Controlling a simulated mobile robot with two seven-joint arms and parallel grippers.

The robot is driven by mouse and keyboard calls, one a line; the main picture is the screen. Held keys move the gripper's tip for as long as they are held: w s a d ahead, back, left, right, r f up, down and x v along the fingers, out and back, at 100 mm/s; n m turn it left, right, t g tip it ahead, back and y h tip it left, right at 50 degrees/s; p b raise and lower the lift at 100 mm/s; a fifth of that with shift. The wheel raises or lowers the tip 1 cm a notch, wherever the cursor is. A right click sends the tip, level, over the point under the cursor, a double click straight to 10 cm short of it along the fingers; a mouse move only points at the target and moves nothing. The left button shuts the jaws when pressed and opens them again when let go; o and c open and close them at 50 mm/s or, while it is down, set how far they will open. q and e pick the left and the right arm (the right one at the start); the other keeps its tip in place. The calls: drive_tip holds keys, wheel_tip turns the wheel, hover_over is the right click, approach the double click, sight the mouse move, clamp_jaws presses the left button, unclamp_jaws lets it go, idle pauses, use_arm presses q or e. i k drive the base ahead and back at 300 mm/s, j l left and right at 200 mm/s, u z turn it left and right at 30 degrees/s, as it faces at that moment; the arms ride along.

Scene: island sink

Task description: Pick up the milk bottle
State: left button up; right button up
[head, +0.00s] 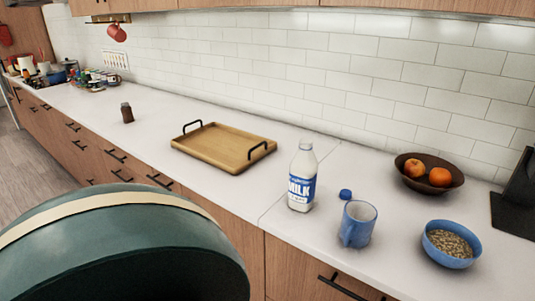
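The milk bottle (302,178) stands upright on the white counter in the head view, a little right of the middle. It is clear with white contents and a blue label reading "MILK". Its top looks uncapped, and a small blue cap (345,195) lies on the counter to its right. Neither of my grippers shows in the head view, and nothing touches the bottle.
A wooden tray (220,149) with black handles is left of the bottle. A blue mug (357,224), a blue bowl of grain (450,244) and a brown fruit bowl (430,174) are to its right. A dark green rounded object (120,255) fills the lower left foreground.

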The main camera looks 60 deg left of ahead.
sight(303, 166)
drive_tip(key=u, duration=1.5)
